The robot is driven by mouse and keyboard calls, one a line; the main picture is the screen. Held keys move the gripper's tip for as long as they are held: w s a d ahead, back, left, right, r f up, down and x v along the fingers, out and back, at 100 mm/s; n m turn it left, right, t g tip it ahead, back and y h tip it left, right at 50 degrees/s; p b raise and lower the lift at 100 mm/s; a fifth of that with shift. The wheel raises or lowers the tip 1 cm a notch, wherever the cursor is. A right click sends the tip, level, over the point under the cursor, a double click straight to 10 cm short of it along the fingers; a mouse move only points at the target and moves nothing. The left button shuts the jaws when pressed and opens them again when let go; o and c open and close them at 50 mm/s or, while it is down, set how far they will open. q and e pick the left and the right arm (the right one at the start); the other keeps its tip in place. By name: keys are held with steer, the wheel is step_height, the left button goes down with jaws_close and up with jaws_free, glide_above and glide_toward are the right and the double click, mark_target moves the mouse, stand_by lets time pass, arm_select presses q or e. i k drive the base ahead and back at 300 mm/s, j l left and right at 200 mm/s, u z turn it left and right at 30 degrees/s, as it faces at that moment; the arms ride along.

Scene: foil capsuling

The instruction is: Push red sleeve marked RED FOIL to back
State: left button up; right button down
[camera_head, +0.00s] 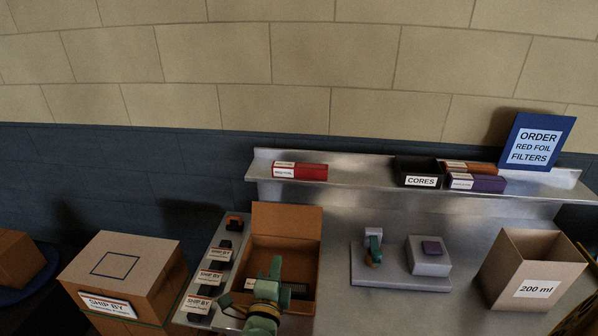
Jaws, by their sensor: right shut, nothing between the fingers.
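The red sleeve (312,172) lies lengthwise on the left part of the metal wall shelf, close to its front edge. A white label with small red and dark print covers its left half; I cannot read it clearly. My right gripper (276,267) is teal, low in the picture, over the open cardboard box and well below and in front of the sleeve. It is shut and apart from the sleeve. My left gripper is not in view.
The shelf (360,172) also bears a black CORES bin (418,170), an orange sleeve (482,167), a purple sleeve (490,184) and an order sign (537,142). The open box (287,222) and a press-like fixture (400,275) stand below. Shelf space right of the red sleeve is clear.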

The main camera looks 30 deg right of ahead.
mark_target(300, 171)
steer(key=i+l, duration=1)
